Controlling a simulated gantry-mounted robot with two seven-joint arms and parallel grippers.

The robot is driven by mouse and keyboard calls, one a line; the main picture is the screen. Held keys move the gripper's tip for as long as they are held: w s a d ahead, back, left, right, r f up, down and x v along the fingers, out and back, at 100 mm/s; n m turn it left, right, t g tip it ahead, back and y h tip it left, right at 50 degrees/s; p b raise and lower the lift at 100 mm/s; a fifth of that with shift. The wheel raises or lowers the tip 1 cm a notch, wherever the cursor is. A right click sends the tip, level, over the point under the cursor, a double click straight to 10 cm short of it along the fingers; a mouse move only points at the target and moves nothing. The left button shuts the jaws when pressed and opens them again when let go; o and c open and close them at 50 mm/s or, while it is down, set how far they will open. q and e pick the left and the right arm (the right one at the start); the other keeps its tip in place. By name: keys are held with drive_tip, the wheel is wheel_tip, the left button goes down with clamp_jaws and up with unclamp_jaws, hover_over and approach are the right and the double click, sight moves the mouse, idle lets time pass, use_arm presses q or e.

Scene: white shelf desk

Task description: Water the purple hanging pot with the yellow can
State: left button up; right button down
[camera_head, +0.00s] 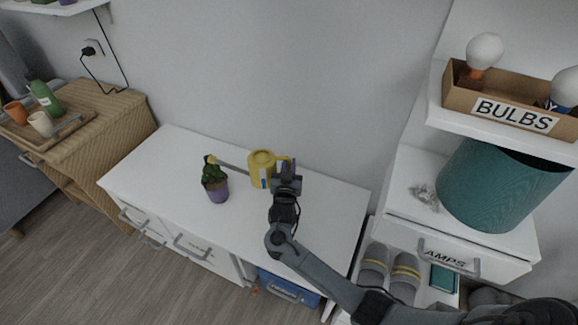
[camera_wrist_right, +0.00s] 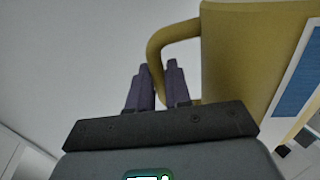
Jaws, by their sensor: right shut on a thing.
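The yellow can (camera_head: 262,170) is at the back of the white desk, with its thin spout reaching left to a yellow tip (camera_head: 211,159) at the top of the plant. Its yellow body also shows large in the right wrist view (camera_wrist_right: 245,60). A purple pot (camera_head: 217,191) with a dark green plant is left of the can; I cannot tell whether it hangs or stands on the desk. My right gripper (camera_head: 287,168) is shut on the can's handle, at the can's right side. Its fingers show in the right wrist view (camera_wrist_right: 158,85). My left gripper is not in view.
The white desk top (camera_head: 165,175) is clear around the pot. A wicker cabinet at left bears a tray (camera_head: 70,130) with cups and a green bottle. At right, a shelf holds a bulbs box (camera_head: 515,95) above a teal bin (camera_head: 490,190). A blue box (camera_head: 290,287) sits below the desk.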

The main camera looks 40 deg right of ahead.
drive_tip(key=shift+r+p, duration=0.2)
drive_tip(key=shift+p, duration=0.1)
drive_tip(key=shift+s+r+n+p, duration=0.15)
drive_tip(key=shift+r+n+p, duration=0.4)
drive_tip(key=shift+p, duration=0.45)
drive_tip(key=shift+s+d+r+n+p, duration=0.15)
drive_tip(key=shift+r+n+p, duration=1.05)
drive_tip(key=shift+p, duration=0.7)
